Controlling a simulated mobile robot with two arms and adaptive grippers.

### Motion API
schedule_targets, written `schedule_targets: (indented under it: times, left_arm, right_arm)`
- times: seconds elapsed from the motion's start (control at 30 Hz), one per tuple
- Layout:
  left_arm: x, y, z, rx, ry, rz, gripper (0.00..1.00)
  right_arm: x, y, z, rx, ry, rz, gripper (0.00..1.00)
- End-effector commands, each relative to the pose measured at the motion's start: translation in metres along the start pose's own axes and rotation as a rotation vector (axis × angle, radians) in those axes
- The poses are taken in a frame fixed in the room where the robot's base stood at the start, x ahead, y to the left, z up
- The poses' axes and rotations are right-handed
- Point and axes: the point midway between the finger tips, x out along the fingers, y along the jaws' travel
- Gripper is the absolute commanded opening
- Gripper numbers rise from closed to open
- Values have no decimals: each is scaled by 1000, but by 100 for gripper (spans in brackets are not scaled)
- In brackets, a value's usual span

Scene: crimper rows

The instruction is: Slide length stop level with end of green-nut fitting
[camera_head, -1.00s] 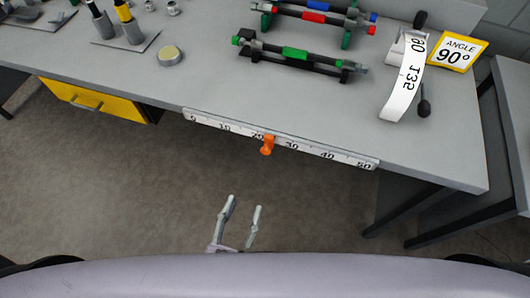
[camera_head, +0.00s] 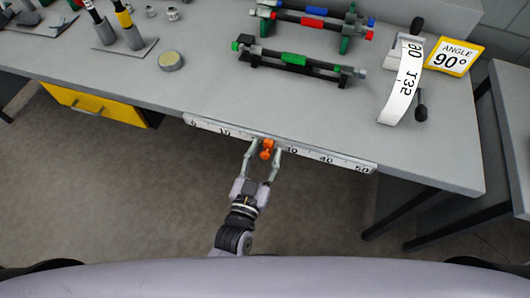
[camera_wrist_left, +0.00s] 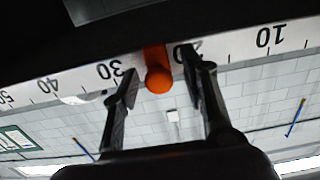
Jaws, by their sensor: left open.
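The orange length stop (camera_head: 267,150) sits on the white ruler (camera_head: 330,158) along the table's front edge, between the 20 and 30 marks. My left gripper (camera_head: 262,154) is open, with one finger on each side of the stop. In the left wrist view the stop's round orange end (camera_wrist_left: 158,78) lies between the open fingers (camera_wrist_left: 160,88), with small gaps on both sides. A dark hose with a green middle band (camera_head: 295,58) lies on a black stand behind the ruler. A green nut (camera_head: 236,46) shows at its left end and a grey fitting (camera_head: 360,73) at its right end.
Hoses with red (camera_head: 314,23) and blue (camera_head: 315,12) bands lie on a green-ended rack farther back. A curved angle scale (camera_head: 402,82) and a yellow 90° sign (camera_head: 454,57) stand at right. A round tin (camera_head: 171,61) sits at left. The tabletop just behind the ruler is clear.

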Motion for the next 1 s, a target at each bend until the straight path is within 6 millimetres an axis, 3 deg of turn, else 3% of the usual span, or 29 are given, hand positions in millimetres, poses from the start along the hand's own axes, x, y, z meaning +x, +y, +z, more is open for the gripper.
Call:
schedule_targets:
  times: [0.23, 0.83, 1.0]
  left_arm:
    - [1, 0, 0, 0, -1, 0, 40]
    - [0, 0, 0, 0, 0, 0, 1]
    - [0, 0, 0, 0, 0, 0, 0]
  right_arm:
    - [0, 0, 0, 0, 0, 0, 41]
    - [0, -1, 0, 1, 0, -1, 41]
    - [0, -2, 0, 2, 0, -2, 41]
